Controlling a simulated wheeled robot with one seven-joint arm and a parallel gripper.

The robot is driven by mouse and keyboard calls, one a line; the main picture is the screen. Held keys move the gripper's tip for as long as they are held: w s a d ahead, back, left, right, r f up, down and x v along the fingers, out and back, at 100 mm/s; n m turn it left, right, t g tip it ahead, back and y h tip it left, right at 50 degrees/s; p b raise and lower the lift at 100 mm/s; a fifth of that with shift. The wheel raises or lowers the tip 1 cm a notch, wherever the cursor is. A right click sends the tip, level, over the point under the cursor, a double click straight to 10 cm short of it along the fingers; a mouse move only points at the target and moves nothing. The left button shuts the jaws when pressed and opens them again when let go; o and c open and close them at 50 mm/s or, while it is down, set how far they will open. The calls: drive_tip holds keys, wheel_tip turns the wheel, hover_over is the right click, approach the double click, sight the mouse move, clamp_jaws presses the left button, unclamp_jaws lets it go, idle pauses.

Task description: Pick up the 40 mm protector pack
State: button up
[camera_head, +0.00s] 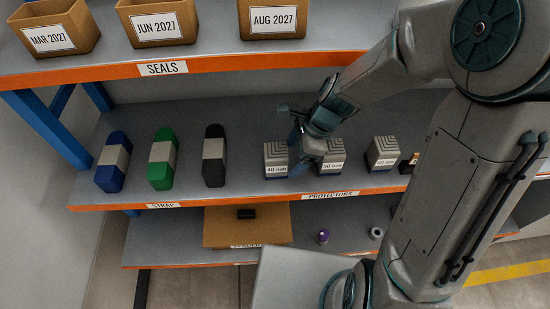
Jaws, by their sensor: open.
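The 40 mm protector pack (275,163) is a small grey block with nested lines on top and a "40 mm" label on its front. It stands on the middle shelf in the protectors section. My gripper (298,157) is open, just right of this pack, and overlaps its right edge in the picture. I cannot tell whether it touches the pack. The 50 mm pack (333,163) stands just right of my gripper, partly hidden by it. The 60 mm pack (382,155) stands further right.
Blue (112,163), green (161,160) and black (213,158) strap packs stand left on the same shelf (240,180). Seal boxes (158,22) line the shelf above. A cardboard box (225,228) and small spools (322,237) are below. My arm hides the right side.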

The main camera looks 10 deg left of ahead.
sight(276, 151)
drive_tip(key=a, duration=0.2)
drive_tip(key=s+a+p, duration=0.1)
drive_tip(key=a, duration=0.2)
drive_tip(key=shift+s+r, duration=0.1)
drive_tip(key=shift+s, duration=0.05)
drive_tip(key=shift+f+p, duration=0.3)
drive_tip(key=shift+f, duration=0.4)
drive_tip(key=shift+a, duration=0.1)
drive_tip(key=c, duration=1.2)
